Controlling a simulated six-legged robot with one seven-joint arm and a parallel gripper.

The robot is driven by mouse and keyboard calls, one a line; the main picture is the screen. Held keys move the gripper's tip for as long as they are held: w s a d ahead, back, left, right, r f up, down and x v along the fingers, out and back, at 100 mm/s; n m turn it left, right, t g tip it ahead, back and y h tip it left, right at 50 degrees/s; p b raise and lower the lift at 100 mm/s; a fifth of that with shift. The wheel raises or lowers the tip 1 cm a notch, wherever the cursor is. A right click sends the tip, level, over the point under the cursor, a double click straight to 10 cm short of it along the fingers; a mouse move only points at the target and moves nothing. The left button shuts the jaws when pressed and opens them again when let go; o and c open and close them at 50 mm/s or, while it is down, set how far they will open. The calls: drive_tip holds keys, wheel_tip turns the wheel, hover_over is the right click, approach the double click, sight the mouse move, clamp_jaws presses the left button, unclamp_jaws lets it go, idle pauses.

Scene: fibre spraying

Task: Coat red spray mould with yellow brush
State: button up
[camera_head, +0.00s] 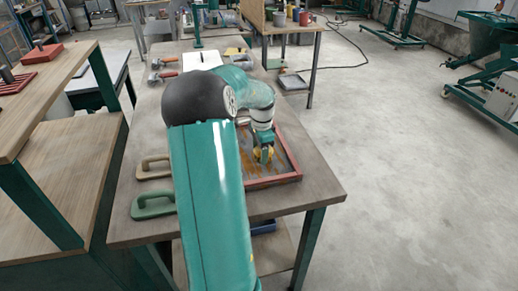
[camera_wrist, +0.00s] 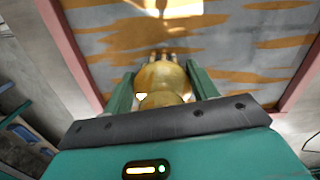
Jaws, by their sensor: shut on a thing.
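The red spray mould (camera_head: 289,177) is a shallow red-framed tray on the wooden table, partly hidden behind my arm. Its grey inner surface carries orange-yellow streaks and patches. It also fills the upper part of the wrist view (camera_wrist: 218,47), with bare grey between the streaks. My gripper (camera_head: 264,153) is over the inside of the mould. It is shut on the rounded, yellow-gold handle of the yellow brush (camera_wrist: 163,78), between its two green fingers (camera_wrist: 152,90). The brush end points at the mould surface; whether it touches cannot be told.
A green-handled float (camera_head: 153,204) and a tan-handled float (camera_head: 152,167) lie left of my arm. A white sheet (camera_head: 201,60) and several tools lie at the table's far end. A wooden shelf (camera_head: 40,95) stands close on the left. Open concrete floor (camera_head: 400,170) lies right.

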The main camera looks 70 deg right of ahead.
sight(253, 167)
drive_tip(key=shift+s+a+f, duration=0.1)
drive_tip(key=shift+s+a, duration=0.3)
drive_tip(key=shift+a, duration=0.3)
drive_tip(key=shift+s+a, duration=0.4)
drive_tip(key=shift+a, duration=0.25)
drive_tip(key=shift+w+a+f, duration=0.1)
drive_tip(key=shift+w+a, duration=0.3)
drive_tip(key=shift+w, duration=0.25)
drive_tip(key=shift+w+a, duration=0.35)
drive_tip(key=shift+w, duration=0.25)
drive_tip(key=shift+w+d, duration=1.35)
drive_tip(key=shift+d, duration=0.95)
drive_tip(key=shift+w+d, duration=1.4)
drive_tip(key=shift+d, duration=0.95)
drive_tip(key=shift+w+d, duration=1.35)
drive_tip(key=shift+d, duration=0.95)
drive_tip(key=shift+s+a, duration=0.35)
drive_tip(key=shift+a, duration=0.2)
drive_tip(key=shift+s+a, duration=0.3)
drive_tip(key=shift+a, duration=0.2)
drive_tip(key=shift+s+a+f, duration=0.1)
drive_tip(key=shift+s+a, duration=0.45)
drive_tip(key=shift+a, duration=0.4)
drive_tip(key=shift+s+a, duration=0.55)
drive_tip(key=shift+a, duration=0.35)
